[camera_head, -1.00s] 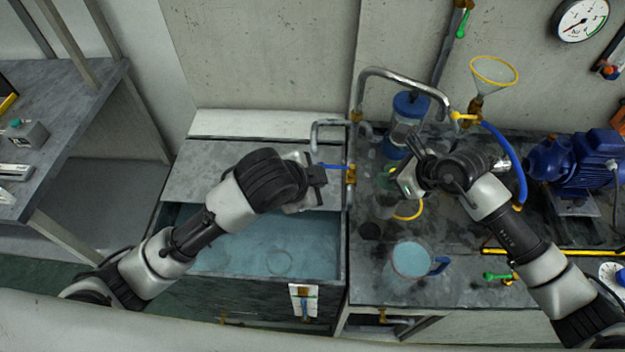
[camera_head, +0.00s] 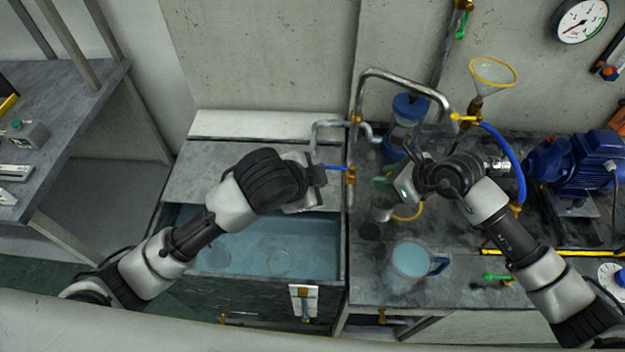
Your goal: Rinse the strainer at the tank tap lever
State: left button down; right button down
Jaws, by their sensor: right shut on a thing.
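The tank (camera_head: 235,268) at lower left holds pale blue water. Its tap (camera_head: 351,176) is brass, with a thin blue lever (camera_head: 335,168) pointing left. My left gripper (camera_head: 320,178) is at the lever's left end, above the tank's right part; whether it touches the lever or is open is unclear. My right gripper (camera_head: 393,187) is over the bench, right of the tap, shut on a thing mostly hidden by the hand.
A blue-lidded clear housing (camera_head: 407,108) stands behind my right gripper. A jug of water (camera_head: 411,261) stands in front, beside a dark round spot (camera_head: 369,231). A bent metal pipe (camera_head: 400,78) arches overhead. A blue pump (camera_head: 580,160) and blue hose (camera_head: 512,160) are at right.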

dwell(0.4)
jog(key=shift+s+a+r+p, duration=0.25)
jog(key=shift+s+r+p, duration=0.05)
jog(key=shift+r+p, duration=0.3)
jog(key=shift+s+a+r+p, duration=0.65)
jog(key=shift+s+r+p, duration=0.1)
jog(key=shift+s+p, duration=0.1)
jog(key=shift+s+a+r+p, duration=0.65)
jog(key=shift+s+r+p, duration=0.05)
jog(key=shift+s+p, duration=0.15)
